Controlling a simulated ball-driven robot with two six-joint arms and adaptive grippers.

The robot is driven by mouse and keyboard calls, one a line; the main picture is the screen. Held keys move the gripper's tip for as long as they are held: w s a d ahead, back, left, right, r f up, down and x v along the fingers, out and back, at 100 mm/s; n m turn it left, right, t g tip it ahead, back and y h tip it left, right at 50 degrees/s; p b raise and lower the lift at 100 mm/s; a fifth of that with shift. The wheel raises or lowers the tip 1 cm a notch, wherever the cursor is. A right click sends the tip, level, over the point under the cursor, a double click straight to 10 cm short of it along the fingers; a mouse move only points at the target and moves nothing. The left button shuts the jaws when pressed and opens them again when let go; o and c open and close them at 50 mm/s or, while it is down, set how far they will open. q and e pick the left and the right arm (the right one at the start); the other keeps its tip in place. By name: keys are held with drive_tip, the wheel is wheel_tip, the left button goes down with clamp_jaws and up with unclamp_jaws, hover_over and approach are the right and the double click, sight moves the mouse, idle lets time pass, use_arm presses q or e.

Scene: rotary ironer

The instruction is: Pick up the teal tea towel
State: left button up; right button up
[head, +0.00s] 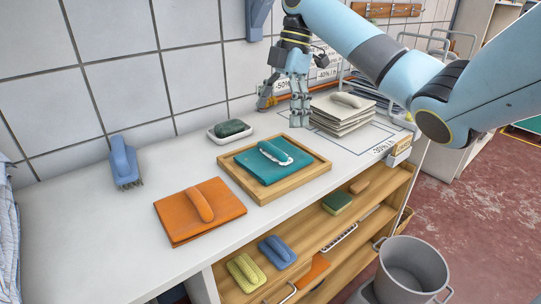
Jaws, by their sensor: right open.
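The teal tea towel (258,167) lies folded in a shallow wooden tray (238,188) on the white counter. A teal and white handle-like piece (276,152) lies on top of it. My right gripper (299,118) points down, open and empty, behind and to the right of the tray. My left gripper is not in view.
An orange folded cloth (178,224) lies left of the tray. A blue brush (125,162) and a dish with a dark green bar (232,128) stand behind. The pale cloth stack (340,122) is at the right. A grey bucket (411,267) stands on the floor.

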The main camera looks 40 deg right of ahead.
sight(272, 147)
drive_tip(key=x, duration=0.2)
drive_tip(key=shift+f, duration=0.25)
drive_tip(key=x, duration=0.4)
drive_tip(key=shift+s+f, duration=0.15)
drive_tip(key=shift+a+f, duration=0.1)
drive_tip(key=shift+f, duration=0.35)
drive_tip(key=shift+c, duration=0.5)
drive_tip(key=c, duration=0.5)
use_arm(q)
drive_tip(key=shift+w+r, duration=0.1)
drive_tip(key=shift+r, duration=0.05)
use_arm(e)
drive_tip(key=c, duration=0.5)
